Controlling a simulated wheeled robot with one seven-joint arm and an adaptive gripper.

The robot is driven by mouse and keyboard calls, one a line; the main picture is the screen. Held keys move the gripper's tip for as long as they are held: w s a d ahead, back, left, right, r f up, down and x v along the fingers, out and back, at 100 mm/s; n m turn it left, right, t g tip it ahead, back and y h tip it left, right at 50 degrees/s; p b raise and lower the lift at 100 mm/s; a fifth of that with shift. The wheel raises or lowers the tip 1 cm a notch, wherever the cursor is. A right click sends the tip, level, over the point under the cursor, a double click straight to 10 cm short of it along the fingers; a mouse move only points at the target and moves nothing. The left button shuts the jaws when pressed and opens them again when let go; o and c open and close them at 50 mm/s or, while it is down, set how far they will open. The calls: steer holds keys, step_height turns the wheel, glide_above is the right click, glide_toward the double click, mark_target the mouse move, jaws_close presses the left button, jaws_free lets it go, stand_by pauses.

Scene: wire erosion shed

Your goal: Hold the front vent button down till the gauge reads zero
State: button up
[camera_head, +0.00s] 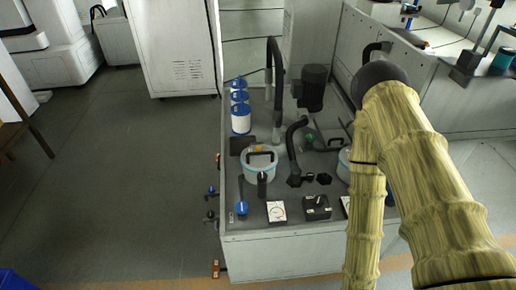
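A white square dial (276,211), which looks like a gauge, lies on the front part of the grey machine top (247,222). Its needle reading is too small to make out. A dark box (317,207) with small raised parts sits right of it. Another white plate (346,204) beyond the box is partly covered by my arm. I cannot make out which part is the front vent button. My yellow, ribbed arm bends at a dark joint at upper right and runs down past the picture's bottom edge. My gripper is not in view.
A bucket (259,168), blue-and-white canisters (241,120), black hoses (275,75) and a dark motor (311,88) crowd the machine top. Blue-handled valves (211,191) stick out from its left side. A white cabinet (178,45) stands behind. The floor at left is clear.

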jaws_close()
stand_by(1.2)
